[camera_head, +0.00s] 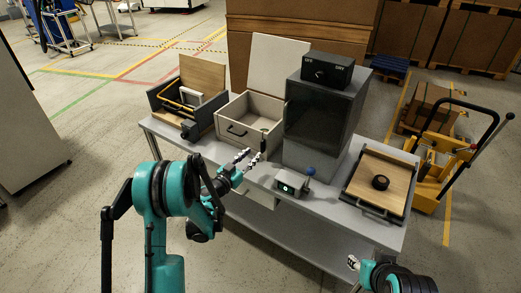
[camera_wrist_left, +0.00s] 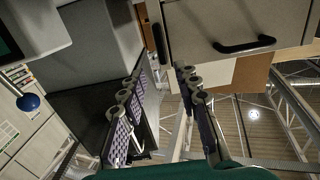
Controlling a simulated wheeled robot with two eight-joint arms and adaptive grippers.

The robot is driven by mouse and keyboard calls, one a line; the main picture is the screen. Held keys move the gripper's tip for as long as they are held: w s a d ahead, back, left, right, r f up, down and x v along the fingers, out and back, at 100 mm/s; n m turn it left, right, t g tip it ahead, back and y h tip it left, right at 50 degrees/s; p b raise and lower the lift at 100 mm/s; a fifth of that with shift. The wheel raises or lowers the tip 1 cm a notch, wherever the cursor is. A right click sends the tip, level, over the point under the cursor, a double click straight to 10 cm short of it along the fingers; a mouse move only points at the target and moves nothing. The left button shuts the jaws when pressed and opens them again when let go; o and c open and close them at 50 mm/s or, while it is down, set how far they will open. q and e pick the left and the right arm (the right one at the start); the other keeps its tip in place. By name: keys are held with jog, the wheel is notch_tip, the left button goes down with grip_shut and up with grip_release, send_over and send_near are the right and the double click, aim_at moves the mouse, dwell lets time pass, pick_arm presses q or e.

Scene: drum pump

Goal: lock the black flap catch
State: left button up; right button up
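The black flap catch (camera_head: 263,144) looks like a narrow upright black bar at the front right of a pale box (camera_head: 235,116). In the left wrist view the black bar (camera_wrist_left: 159,44) stands beyond my fingertips, beside the box front with its black handle (camera_wrist_left: 245,45). My left gripper (camera_head: 247,160) is just in front of the catch. In the left wrist view its two fingers (camera_wrist_left: 157,82) are apart with nothing between them; contact with the catch is not visible. My right gripper (camera_head: 353,262) is at the table's front right, mostly hidden by its arm.
A dark grey cabinet (camera_head: 318,120) stands right of the catch. A small device with a blue ball (camera_head: 310,171) sits before it. A wooden-topped tray (camera_head: 381,165) with a black knob is at right. An open dark box (camera_head: 187,100) is at left.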

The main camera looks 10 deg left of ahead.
aim_at(261, 145)
pick_arm(q)
jog(key=x, duration=0.2)
jog(key=b+x, duration=0.1)
jog(key=x, duration=0.3)
jog(key=shift+w+a+f+b, duration=0.2)
jog(key=shift+f+b, duration=0.1)
jog(key=shift+b, duration=0.1)
jog(key=shift+w+d+r, duration=0.1)
jog(key=shift+w+d, duration=0.15)
jog(key=shift+w, duration=0.45)
grip_shut()
